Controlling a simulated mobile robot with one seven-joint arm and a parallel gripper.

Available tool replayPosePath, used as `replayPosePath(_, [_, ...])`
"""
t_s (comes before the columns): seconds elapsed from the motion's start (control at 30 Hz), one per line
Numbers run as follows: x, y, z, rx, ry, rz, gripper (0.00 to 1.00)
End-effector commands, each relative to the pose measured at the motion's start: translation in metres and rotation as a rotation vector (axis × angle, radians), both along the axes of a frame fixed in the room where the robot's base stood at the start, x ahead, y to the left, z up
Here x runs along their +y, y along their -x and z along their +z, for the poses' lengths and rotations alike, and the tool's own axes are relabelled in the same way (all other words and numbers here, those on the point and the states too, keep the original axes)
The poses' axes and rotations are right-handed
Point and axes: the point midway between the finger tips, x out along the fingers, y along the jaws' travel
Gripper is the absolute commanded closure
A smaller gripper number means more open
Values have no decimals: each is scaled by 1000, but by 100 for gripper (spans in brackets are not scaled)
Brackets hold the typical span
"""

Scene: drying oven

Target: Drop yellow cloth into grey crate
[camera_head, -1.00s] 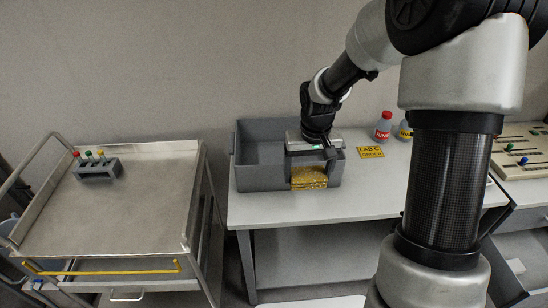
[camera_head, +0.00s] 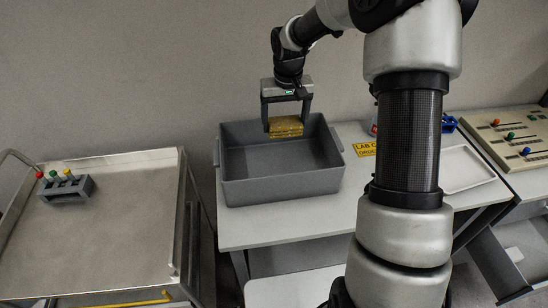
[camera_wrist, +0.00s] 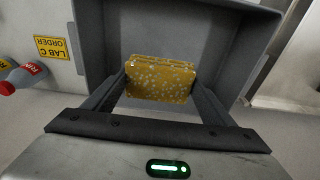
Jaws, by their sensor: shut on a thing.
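The yellow cloth (camera_head: 286,127) is a folded, speckled block. My gripper (camera_head: 286,122) is shut on it, with one finger on each side. The cloth hangs over the grey crate (camera_head: 285,187), near its back wall. The crate is an open box on the white table, and its visible floor is empty. In the wrist view the cloth (camera_wrist: 160,79) sits between my gripper's fingers (camera_wrist: 160,90), with the grey crate (camera_wrist: 180,20) behind it. I cannot tell exactly how high the cloth is above the crate floor.
A metal cart (camera_head: 105,235) with a small tube rack (camera_head: 66,187) stands at the left. On the table are a yellow label (camera_head: 366,149) and a white tray (camera_head: 466,168). A control panel (camera_head: 510,140) is at the right. My arm hides part of the table.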

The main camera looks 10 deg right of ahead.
Motion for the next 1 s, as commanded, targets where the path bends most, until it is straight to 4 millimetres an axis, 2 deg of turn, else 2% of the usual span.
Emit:
replayPosePath(0.2, [0, 1, -29, 3, 0, 1, 44])
replayPosePath(0.4, [0, 0, -49, 1, 0, 0, 44])
replayPosePath(0.73, [0, 0, -52, 0, 0, 1, 44])
replayPosePath(0.77, [0, 0, -52, 0, 0, 1, 21])
replayPosePath(0.8, [0, 0, -52, 0, 0, 1, 14])
replayPosePath(0.9, [0, 0, -52, 0, 0, 1, 1])
replayPosePath(1.0, [0, 0, -52, 0, 0, 1, 1])
